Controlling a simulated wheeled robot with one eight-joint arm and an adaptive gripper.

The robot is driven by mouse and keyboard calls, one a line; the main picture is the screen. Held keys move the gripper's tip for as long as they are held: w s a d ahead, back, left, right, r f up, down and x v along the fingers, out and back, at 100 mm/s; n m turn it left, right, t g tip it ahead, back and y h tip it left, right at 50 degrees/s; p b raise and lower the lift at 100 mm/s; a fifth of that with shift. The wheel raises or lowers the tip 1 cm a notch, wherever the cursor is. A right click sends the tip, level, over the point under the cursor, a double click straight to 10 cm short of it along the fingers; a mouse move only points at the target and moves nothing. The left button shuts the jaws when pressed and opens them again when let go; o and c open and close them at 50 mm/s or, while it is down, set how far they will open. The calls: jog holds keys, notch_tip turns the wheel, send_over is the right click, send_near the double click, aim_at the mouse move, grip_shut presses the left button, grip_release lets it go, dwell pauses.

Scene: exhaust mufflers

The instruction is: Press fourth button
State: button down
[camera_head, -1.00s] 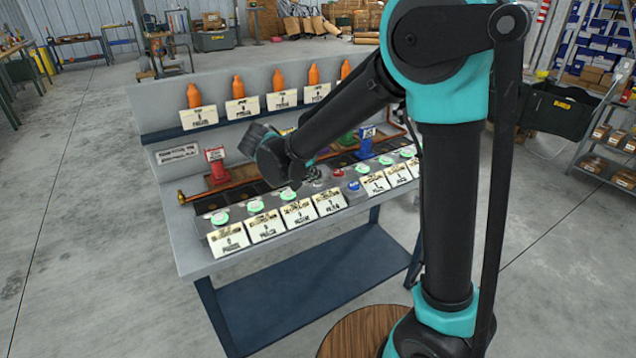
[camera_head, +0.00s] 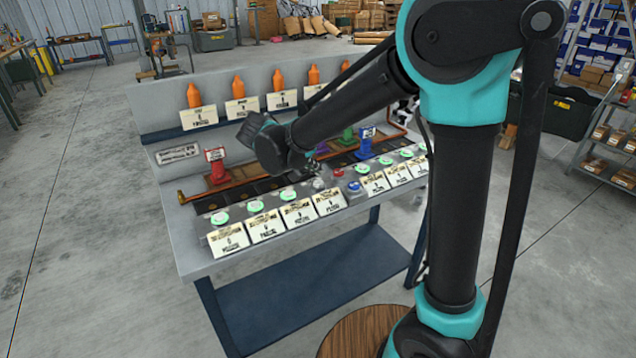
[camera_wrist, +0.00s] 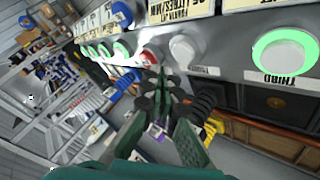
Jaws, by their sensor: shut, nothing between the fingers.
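The row of round buttons runs along the sloped front of the console (camera_head: 190,258). The third button (camera_wrist: 285,52) is large with a lit green ring and a "THIRD" label in the wrist view; it also shows in the head view (camera_head: 288,194). Beside it is a grey-white button without a green ring, the fourth in the row (camera_wrist: 187,48); its label is hard to read. My gripper (camera_wrist: 166,82) is shut and empty, its tips close to this grey button and the red button (camera_wrist: 150,58). I cannot tell whether it touches either.
Two more green-lit buttons (camera_head: 255,206) lie to the left, and several (camera_head: 386,160) to the right. A blue button (camera_head: 353,186) is near the middle. Coloured stands, including a red one (camera_head: 216,170), and a copper pipe (camera_head: 195,197) rise behind the row.

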aim_at(316, 183)
jog(key=shift+r, duration=2)
